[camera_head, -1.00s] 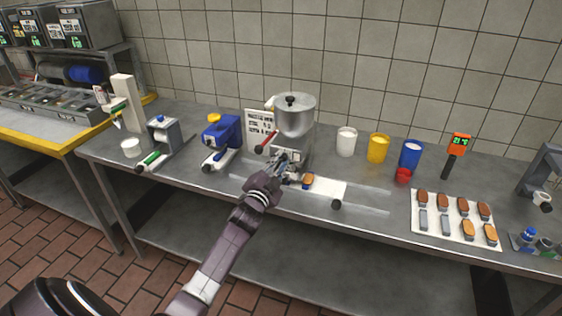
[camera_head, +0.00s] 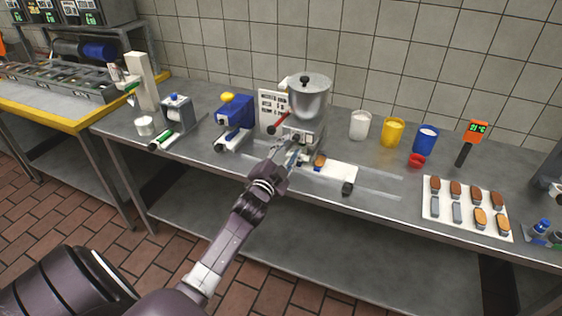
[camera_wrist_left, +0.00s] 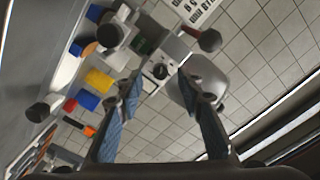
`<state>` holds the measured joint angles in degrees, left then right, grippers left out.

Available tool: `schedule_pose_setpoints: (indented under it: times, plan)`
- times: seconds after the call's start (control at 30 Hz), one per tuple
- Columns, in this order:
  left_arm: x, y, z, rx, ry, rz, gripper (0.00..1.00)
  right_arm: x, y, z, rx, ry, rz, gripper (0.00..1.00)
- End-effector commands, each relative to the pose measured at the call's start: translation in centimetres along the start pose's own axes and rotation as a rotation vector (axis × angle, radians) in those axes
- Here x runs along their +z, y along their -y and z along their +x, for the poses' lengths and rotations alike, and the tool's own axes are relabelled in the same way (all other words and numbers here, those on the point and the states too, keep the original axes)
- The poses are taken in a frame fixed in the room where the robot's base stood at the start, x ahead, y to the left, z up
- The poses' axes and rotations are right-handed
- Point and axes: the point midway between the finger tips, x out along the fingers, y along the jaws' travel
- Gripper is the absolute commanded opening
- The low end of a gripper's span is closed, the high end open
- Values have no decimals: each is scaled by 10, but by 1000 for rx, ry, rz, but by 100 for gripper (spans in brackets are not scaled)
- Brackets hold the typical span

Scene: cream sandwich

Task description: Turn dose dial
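The dose dial (camera_wrist_left: 160,71) is a round black knob on the pale front panel of the filling machine. In the left wrist view it lies between and beyond my fingertips, with no visible contact. The machine has a steel hopper (camera_head: 309,100) with a lid and a red-handled lever (camera_head: 279,128). My left gripper (camera_head: 288,150) is just in front of the machine's lower front and hides part of it in the head view. In the wrist view the left gripper (camera_wrist_left: 159,82) is open and empty, its blue-padded fingers apart. My right gripper is not in view.
A white board (camera_head: 335,172) with a black knob and a small biscuit piece (camera_head: 320,160) lies below the machine. White (camera_head: 359,125), yellow (camera_head: 393,132) and blue (camera_head: 425,138) cups stand right. A blue device (camera_head: 235,120) stands left. A sign (camera_head: 272,104) stands behind.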

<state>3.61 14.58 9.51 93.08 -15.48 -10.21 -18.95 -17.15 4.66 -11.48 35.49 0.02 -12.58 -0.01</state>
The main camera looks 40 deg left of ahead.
Motion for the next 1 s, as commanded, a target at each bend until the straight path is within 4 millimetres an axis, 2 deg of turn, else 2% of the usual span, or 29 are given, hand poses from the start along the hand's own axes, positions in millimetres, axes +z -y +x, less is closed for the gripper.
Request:
schedule_pose_setpoints:
  times: [0.03, 0.2, 0.4, 0.6, 1.0]
  plan:
    - [1, -2, -12, 3, 2, 0, 34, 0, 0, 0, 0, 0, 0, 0]
    - [2, -2, -47, 3, 3, -1, 34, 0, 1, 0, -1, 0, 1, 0]
    - [1, -1, -75, 2, 3, -2, 34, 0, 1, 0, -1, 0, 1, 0]
    - [1, 0, -84, 1, 3, -1, 34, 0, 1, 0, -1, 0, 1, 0]
    - [1, -1, -84, 1, 2, -2, 34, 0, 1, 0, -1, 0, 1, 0]
